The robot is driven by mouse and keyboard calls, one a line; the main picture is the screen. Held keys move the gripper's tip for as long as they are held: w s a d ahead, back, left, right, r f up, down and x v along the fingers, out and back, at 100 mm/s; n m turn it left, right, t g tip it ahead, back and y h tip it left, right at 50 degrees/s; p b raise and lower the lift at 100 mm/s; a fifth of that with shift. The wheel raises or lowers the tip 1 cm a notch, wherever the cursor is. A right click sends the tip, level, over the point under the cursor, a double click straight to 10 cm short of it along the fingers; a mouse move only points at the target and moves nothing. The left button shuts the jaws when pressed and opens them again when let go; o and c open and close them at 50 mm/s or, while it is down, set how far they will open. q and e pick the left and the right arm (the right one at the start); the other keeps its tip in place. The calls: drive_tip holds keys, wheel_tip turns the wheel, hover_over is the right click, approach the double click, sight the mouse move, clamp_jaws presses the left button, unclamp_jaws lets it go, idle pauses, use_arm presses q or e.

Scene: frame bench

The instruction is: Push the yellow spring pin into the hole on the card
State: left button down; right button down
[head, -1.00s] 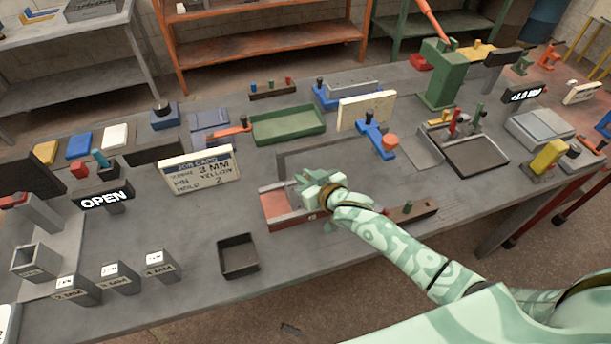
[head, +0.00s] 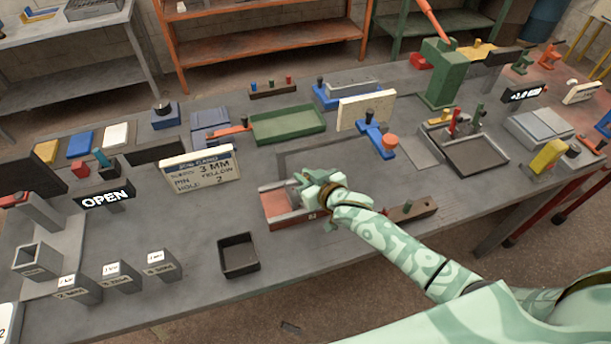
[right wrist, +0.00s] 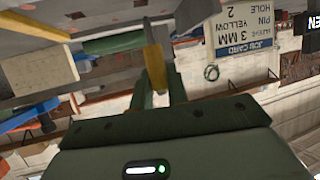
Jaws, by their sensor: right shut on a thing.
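The job card (head: 200,170) stands left of centre in the head view and reads 3 MM, PIN YELLOW, HOLE 2. It also shows upside down in the right wrist view (right wrist: 240,32). My right gripper (head: 308,188) is over the reddish fixture (head: 282,210) at the bench's front middle. In the right wrist view its green fingers (right wrist: 156,88) are shut on the yellow pin (right wrist: 155,66). The pin's far end is close to a grey surface; I cannot tell whether it is in a hole. The pin is hidden in the head view. My left gripper is not in view.
A wooden block (head: 408,210) with a green peg lies right of the fixture. An empty dark tray (head: 238,268) is to its front left. A green tray (head: 288,126) lies behind. Several labelled grey blocks stand at the front left.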

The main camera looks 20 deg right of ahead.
drive_tip(key=shift+p, duration=0.3)
drive_tip(key=shift+f+b, duration=1.4)
drive_tip(key=shift+f, duration=0.6)
drive_tip(key=c, duration=1.3)
unclamp_jaws()
drive_tip(key=shift+r, duration=0.1)
drive_tip(key=p+v, duration=0.3)
drive_tip(key=v, duration=1.3)
drive_tip(key=shift+s, duration=0.15)
